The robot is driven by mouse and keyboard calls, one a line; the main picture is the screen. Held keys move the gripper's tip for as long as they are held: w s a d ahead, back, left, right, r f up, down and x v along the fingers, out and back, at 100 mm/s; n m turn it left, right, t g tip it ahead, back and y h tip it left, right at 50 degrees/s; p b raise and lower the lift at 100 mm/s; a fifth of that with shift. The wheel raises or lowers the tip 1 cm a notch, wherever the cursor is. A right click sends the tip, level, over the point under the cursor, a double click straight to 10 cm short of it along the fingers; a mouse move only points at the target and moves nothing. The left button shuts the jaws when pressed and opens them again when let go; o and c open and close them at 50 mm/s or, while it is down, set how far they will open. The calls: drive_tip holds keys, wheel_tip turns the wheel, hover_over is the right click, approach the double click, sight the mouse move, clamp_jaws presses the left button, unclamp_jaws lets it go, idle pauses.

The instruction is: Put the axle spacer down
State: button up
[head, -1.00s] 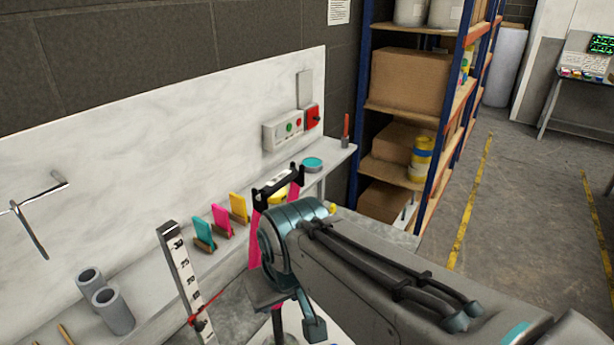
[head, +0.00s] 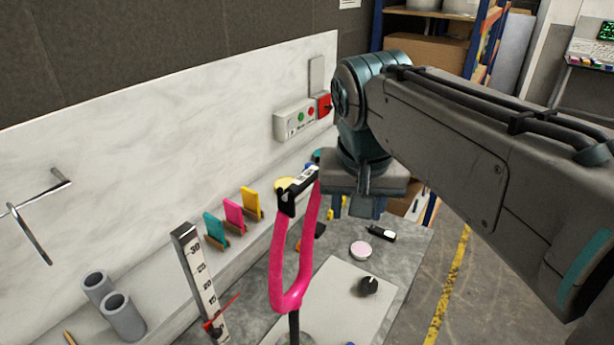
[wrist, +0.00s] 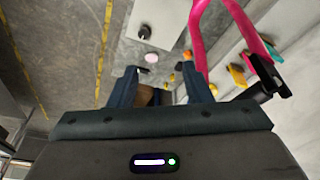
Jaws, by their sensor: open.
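A pink fork (head: 276,262) stands upright on a dark post, prongs up. A black bar with a white label, which looks like the axle spacer (head: 299,190), lies across the tops of its prongs. My gripper (head: 357,212) is open and points down, to the right of the fork and apart from the bar. In the wrist view, my gripper (wrist: 160,88) shows two spread blue fingers with nothing held between them. The black bar (wrist: 268,80) and pink fork (wrist: 197,45) are to the right of the fingers there.
A grey bench holds a white sheet (head: 338,305), a black knob (head: 368,286), a pink-topped tin (head: 361,249) and a small black bottle (head: 382,233). A scale post (head: 197,275), coloured cards (head: 234,214) and grey tubes (head: 122,318) stand at left. Open floor lies right.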

drive_tip(key=w+a+r+m+h+b, duration=0.1)
drive_tip(key=w+a+r+m, duration=0.15)
drive_tip(key=a+r, duration=0.4)
drive_tip(key=w+a+r+m+b, duration=0.1)
drive_tip(key=a+r+m, duration=0.25)
drive_tip(key=r, duration=0.65)
hover_over(305, 175)
drive_tip(key=s+a, duration=0.1)
drive_tip(key=shift+g, duration=0.3)
wheel_tip(305, 175, down, 8)
drive_tip(key=shift+a+f+b, duration=0.1)
drive_tip(key=shift+f+b, duration=0.1)
drive_tip(key=shift+b, duration=0.25)
drive_tip(key=shift+s+x, duration=0.1)
drive_tip(key=shift+x, duration=1.2)
drive_tip(key=shift+s+x, duration=0.15)
drive_tip(key=shift+x, duration=1.15)
drive_tip(key=shift+f, duration=0.3)
clamp_jaws()
